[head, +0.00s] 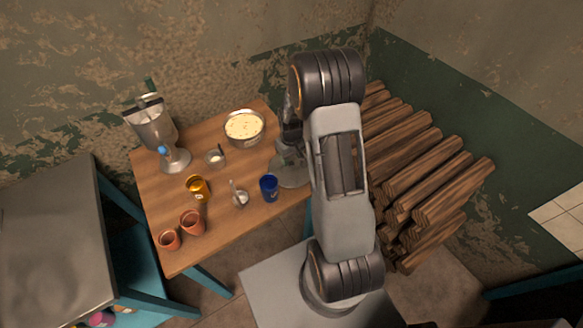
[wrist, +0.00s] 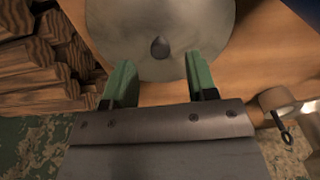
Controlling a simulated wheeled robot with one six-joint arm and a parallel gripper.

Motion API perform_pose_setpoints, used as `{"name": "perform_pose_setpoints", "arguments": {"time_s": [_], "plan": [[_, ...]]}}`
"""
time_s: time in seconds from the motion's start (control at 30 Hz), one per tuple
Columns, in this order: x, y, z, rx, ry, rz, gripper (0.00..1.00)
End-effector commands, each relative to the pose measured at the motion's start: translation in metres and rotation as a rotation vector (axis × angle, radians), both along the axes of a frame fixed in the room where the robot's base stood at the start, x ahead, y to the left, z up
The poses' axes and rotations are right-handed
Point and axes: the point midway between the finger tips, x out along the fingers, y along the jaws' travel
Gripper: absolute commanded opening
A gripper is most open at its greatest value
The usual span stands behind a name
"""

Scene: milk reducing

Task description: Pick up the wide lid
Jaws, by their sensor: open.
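The wide lid (wrist: 203,28) is a round grey metal disc with a small dark knob (wrist: 160,47) at its middle. It lies on the wooden table (head: 163,243) near the table's right edge. In the head view the lid (head: 290,174) is partly hidden by my arm. My gripper (wrist: 157,68) has green fingers and is open. In the wrist view the knob shows just beyond and between the fingertips. Nothing is held. I cannot tell whether the fingertips touch the lid.
A pot of creamy food (head: 244,126), a metal dispenser (head: 158,133), a yellow cup (head: 197,188), a blue cup (head: 269,187), a small bowl with a spoon (head: 239,198) and clay cups (head: 192,222) stand on the table. Stacked logs (head: 420,170) lie at the right.

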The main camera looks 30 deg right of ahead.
Motion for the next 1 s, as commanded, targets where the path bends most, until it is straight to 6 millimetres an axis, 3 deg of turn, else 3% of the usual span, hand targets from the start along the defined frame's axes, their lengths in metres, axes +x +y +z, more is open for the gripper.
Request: {"name": "perform_pose_setpoints", "arguments": {"time_s": [0.3, 0.6, 1.0], "plan": [[-0.002, 0.001, -0.036, 0.001, 0.003, 0.0, 0.52], [-0.002, 0.0, -0.038, 0.0, 0.0, 0.0, 0.52], [-0.002, 0.0, -0.038, 0.0, 0.001, 0.0, 0.14]]}}
